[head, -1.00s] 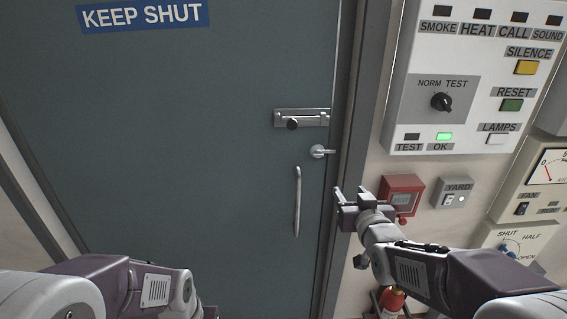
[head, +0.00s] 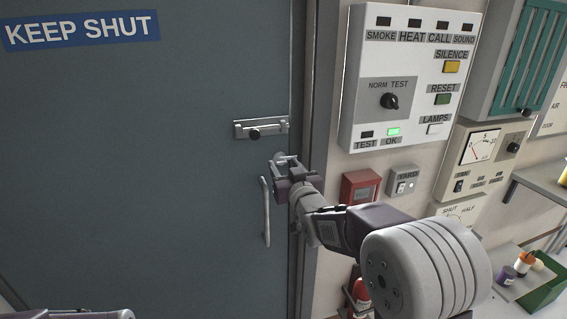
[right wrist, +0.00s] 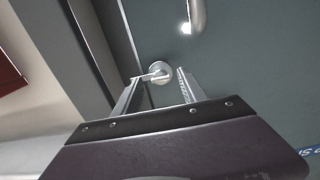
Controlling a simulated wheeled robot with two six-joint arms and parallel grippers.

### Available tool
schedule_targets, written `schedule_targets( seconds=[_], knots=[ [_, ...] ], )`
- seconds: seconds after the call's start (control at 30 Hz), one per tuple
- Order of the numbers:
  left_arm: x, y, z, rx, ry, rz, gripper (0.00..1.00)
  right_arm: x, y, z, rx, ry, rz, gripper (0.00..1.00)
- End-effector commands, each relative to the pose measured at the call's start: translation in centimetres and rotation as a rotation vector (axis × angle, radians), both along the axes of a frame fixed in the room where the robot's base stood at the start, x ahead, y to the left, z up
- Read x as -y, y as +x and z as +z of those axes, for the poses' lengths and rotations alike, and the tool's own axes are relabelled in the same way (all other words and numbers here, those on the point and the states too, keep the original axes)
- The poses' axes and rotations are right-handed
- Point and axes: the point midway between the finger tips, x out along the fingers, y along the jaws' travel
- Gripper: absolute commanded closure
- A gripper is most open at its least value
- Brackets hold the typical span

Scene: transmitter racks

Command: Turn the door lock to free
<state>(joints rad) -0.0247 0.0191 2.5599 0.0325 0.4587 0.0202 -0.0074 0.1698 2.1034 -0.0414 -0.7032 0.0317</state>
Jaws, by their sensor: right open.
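The door lock (head: 281,157) is a small silver round turn with a short lever, on the grey door (head: 130,190) near its right edge. In the head view my right gripper partly covers it. In the right wrist view the lock (right wrist: 161,71) shows whole, its lever pointing left. My right gripper (head: 285,166) is open and close in front of the lock. In the right wrist view its two fingertips (right wrist: 157,77) stand on either side of the lock; I cannot tell whether they touch it. My left gripper is out of view.
A sliding bolt (head: 262,129) sits above the lock and a vertical pull handle (head: 265,212) below it. Right of the frame are a red box (head: 359,186), a YARD switch (head: 403,181) and an alarm panel (head: 410,75).

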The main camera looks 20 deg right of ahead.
Motion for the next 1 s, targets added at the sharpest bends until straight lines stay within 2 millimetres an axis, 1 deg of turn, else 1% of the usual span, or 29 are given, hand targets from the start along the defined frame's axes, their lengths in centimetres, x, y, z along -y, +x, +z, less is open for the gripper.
schedule_targets(
  seconds=[0.1, 0.33, 0.37, 0.4, 0.47, 0.5, 0.53, 0.77, 1.0],
  knots=[
    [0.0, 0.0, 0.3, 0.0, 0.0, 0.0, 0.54, 0.0, 0.8, 0.0, 0.0, 0.0, 0.0, 0.51],
    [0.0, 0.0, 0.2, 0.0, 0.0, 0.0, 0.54, -0.1, 0.9, 0.0, 0.0, 0.0, 0.0, 0.51],
    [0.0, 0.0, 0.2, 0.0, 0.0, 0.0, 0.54, 0.0, 0.9, -0.1, 0.0, 0.0, 0.0, 0.56],
    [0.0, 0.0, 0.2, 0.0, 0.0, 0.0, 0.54, 0.0, 0.9, 0.0, 0.0, 0.0, 0.0, 0.68],
    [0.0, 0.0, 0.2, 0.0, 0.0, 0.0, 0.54, 0.0, 0.9, -0.1, 0.0, 0.0, 0.0, 0.84],
    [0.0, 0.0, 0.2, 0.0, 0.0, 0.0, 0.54, 0.0, 0.9, -0.1, 0.0, 0.0, 0.0, 0.95],
    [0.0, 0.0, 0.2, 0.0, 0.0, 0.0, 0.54, 0.0, 0.9, -0.1, 0.0, 0.0, 0.0, 1.0],
    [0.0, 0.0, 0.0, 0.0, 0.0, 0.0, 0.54, 0.0, 0.9, -0.1, 0.0, -0.012, 0.0, 1.0],
    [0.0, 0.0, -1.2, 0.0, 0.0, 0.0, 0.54, 0.0, 0.9, -0.4, 0.005, -0.11, 0.0, 1.0]
  ],
)
